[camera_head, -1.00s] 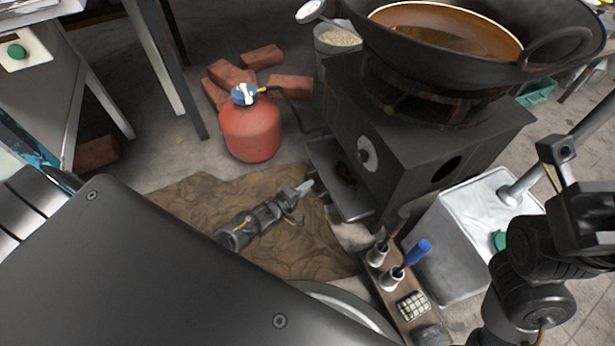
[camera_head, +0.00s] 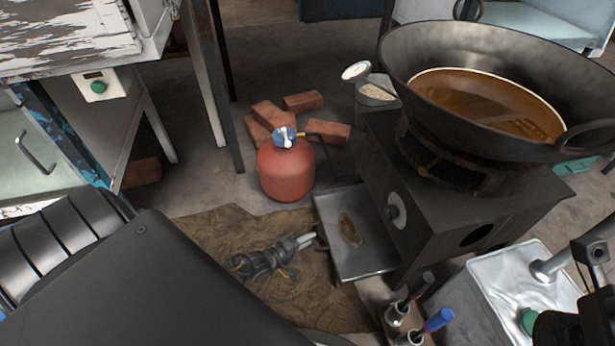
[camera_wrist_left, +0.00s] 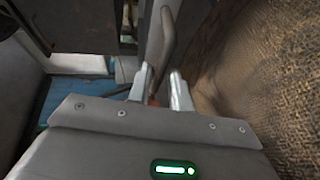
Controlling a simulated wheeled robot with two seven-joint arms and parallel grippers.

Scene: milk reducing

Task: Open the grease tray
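The grease tray (camera_head: 365,262) is a shallow grey metal tray with a brown stain. In the head view it sticks well out from the low front of the black stove (camera_head: 440,215). My left gripper (camera_head: 308,240) is close to the tray's outer edge, over the brown cloth. In the left wrist view its two pale fingers (camera_wrist_left: 160,86) are apart, with a thin grey-brown bar, seemingly the tray's edge (camera_wrist_left: 167,40), between or just beyond them. Contact cannot be told. Of my right arm only a dark part shows at the right edge; its fingers are not visible.
A red gas cylinder (camera_head: 286,172) stands just left of the tray, with bricks (camera_head: 272,115) behind it. A wok (camera_head: 480,90) of brown liquid sits on the stove. Holders with brushes (camera_head: 405,315) stand near the tray's front right. A white-lidded bin (camera_head: 520,285) is at right.

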